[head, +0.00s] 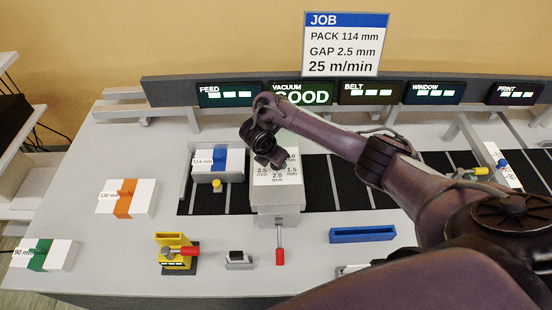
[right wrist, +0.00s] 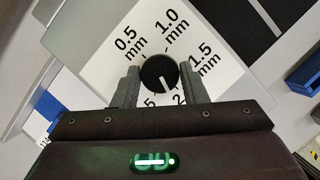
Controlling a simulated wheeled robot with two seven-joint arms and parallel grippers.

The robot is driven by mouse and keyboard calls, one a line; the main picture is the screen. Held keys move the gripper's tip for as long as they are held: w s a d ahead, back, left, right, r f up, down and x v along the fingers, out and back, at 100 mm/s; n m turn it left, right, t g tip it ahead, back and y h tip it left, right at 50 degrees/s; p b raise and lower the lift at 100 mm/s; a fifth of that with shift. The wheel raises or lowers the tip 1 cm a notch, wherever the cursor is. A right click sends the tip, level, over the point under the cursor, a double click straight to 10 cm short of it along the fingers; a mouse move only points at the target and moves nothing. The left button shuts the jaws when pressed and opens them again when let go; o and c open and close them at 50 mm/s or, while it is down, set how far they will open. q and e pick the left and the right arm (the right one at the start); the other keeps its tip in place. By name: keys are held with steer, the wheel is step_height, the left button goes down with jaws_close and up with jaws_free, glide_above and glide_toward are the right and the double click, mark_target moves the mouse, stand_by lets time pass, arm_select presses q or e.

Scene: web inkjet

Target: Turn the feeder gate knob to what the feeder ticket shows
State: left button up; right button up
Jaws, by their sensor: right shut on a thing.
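The job ticket (head: 345,45) at the back reads PACK 114 mm, GAP 2.5 mm, 25 m/min. The feeder gate block (head: 277,205) stands at mid-table, its white dial face (head: 284,178) marked in mm. In the right wrist view, the round black knob (right wrist: 157,74) sits amid labels 0.5, 1.0, 1.5 and two partly hidden ones. Its white mark points down and slightly right, toward the label beginning with 2. My right gripper (right wrist: 156,82) is shut on the knob from both sides. In the head view it is over the dial (head: 272,163), hiding the knob. My left gripper is out of view.
A lit panel row (head: 302,94) reads FEED, VACUUM, BELT, WINDOW and PRINT. Packs with blue (head: 218,166), orange (head: 127,198) and green (head: 45,254) bands lie left. A yellow clamp-like device (head: 176,252) and red-handled tool (head: 280,250) are in front.

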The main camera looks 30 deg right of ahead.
steer(key=m+g, duration=0.1)
steer(key=m, duration=0.3)
steer(key=shift+w+m+g+h, duration=0.15)
steer(key=shift+m+g+h, duration=0.15)
steer(key=shift+g, duration=0.1)
steer(key=shift+w+m+g, duration=0.1)
steer(key=shift+m+g, duration=0.5)
steer(key=shift+m, duration=1.1)
steer(key=o, duration=1)
steer(key=shift+c, duration=0.2)
